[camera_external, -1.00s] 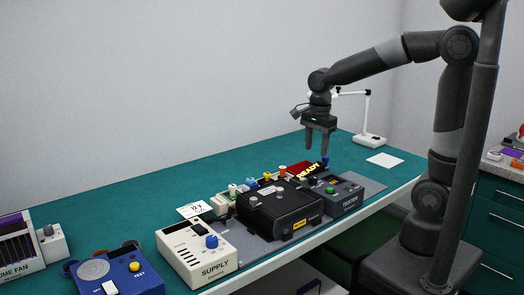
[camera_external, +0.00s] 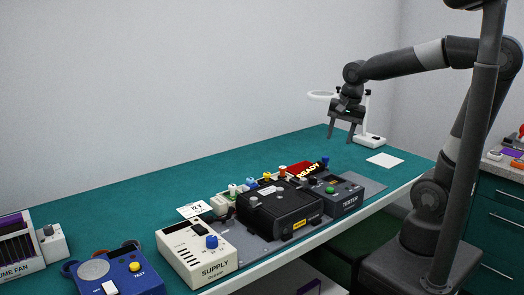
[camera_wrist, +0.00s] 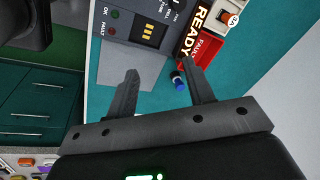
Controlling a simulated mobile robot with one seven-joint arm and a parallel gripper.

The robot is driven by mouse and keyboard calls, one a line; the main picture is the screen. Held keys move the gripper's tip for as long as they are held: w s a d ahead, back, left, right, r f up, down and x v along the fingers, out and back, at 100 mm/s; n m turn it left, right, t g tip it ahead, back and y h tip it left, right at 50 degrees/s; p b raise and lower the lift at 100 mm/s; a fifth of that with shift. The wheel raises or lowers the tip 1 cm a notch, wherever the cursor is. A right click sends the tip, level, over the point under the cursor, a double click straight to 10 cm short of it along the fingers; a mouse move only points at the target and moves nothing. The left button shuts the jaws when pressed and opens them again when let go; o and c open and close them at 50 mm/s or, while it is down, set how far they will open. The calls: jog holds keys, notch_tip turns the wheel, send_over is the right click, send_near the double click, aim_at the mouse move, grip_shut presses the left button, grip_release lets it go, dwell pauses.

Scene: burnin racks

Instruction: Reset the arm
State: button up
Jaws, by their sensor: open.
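My gripper (camera_external: 343,132) is open and empty in the external view, held above the far right part of the green bench, in front of the white lamp. In the wrist view my gripper's two fingers (camera_wrist: 160,82) are spread apart with nothing between them. The tester (camera_external: 340,193) lies on the bench below and to the left of my gripper.
The cream supply box (camera_external: 200,252), a black case (camera_external: 280,207) and a blue test box (camera_external: 105,275) stand on the bench (camera_external: 130,215). The white lamp (camera_external: 371,139) is close to my gripper. A white card (camera_external: 385,160) lies at the right. The air above the bench is clear.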

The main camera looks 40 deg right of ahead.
jog(key=s+d+r+n+t, duration=0.1)
jog(key=s+d+n+t, duration=0.2)
jog(key=s+d+n, duration=0.4)
jog(key=shift+s+d+n, duration=0.15)
jog(key=shift+s+n, duration=0.2)
jog(key=shift+n, duration=1.45)
jog(key=shift+r, duration=0.1)
dwell(0.9)
